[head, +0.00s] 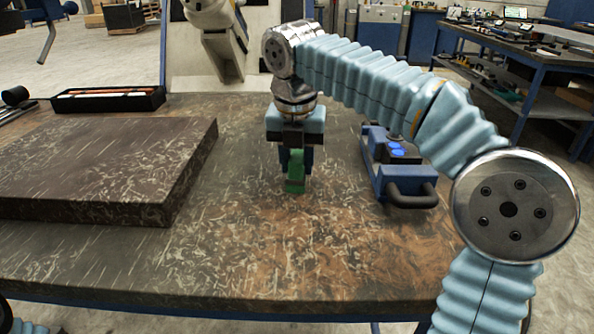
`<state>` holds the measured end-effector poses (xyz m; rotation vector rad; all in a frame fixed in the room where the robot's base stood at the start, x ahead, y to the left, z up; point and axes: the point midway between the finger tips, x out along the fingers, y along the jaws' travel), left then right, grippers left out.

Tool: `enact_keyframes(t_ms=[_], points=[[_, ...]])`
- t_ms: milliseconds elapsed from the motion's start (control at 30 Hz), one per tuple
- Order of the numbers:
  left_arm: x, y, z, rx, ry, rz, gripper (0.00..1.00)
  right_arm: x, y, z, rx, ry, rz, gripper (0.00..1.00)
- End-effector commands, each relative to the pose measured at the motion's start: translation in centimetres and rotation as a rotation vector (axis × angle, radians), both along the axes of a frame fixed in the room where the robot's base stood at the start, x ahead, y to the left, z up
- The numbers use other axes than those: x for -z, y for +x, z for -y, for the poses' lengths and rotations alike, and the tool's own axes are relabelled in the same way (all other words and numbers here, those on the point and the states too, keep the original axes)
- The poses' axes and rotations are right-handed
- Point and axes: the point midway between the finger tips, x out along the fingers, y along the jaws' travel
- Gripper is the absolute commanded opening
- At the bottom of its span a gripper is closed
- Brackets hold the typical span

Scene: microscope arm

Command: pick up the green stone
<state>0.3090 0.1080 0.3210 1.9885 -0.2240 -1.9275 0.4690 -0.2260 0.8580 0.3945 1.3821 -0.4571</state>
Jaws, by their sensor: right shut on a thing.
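The green stone (295,180) is a small, upright green piece near the middle of the table in the head view. My right gripper (295,160) points down from above and is shut on the stone's upper part. The fingers hide some of the stone. The stone's lower end is at or just above the table top; I cannot tell whether it touches.
A thick dark slab (105,165) lies on the table (260,260) at the left. A blue device with a black handle (408,192) stands right of my gripper. A black tray (108,100) sits at the back left. The table front is clear.

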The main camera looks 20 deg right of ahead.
Motion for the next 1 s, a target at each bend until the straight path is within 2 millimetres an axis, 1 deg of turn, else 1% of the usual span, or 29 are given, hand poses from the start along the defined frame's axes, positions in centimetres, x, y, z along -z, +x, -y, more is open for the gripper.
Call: enact_keyframes(t_ms=[267, 367, 467, 567, 667, 800, 900, 1000], points=[[0.0, 0.0, 0.0, 0.0, 0.0, 0.0, 1.0, -0.1, 0.0, 0.0, 0.0, -0.001, 0.001, 0.0], [-0.2, 0.0, 0.0, 0.0, 0.0, 0.0, 1.0, -0.5, 0.0, 0.0, 0.0, -0.001, 0.001, 0.0], [-0.6, 0.0, 0.0, 0.0, 0.0, 0.0, 1.0, -1.6, 0.0, 0.0, -0.001, 0.0, 0.003, 0.0], [-1.4, 0.0, 0.0, 0.001, -0.001, 0.0, 1.0, -3.8, 0.1, -0.1, -0.001, 0.0, 0.005, 0.0], [-1.9, 0.0, 0.1, 0.002, -0.002, 0.0, 1.0, -6.0, -0.9, 1.9, 0.005, 0.001, 0.006, 0.0], [-3.2, 0.0, 0.1, 0.005, -0.003, -0.001, 1.0, -9.8, -2.2, 4.7, 0.004, 0.0, 0.005, 0.0], [-3.1, 0.0, 0.1, 0.005, -0.003, -0.001, 1.0, -10.6, -3.5, 7.3, 0.006, 0.0, 0.004, 0.0], [-3.4, 0.0, 0.1, 0.006, -0.003, -0.001, 1.0, -11.6, -4.5, 9.3, 0.004, 0.0, 0.003, 0.0]])
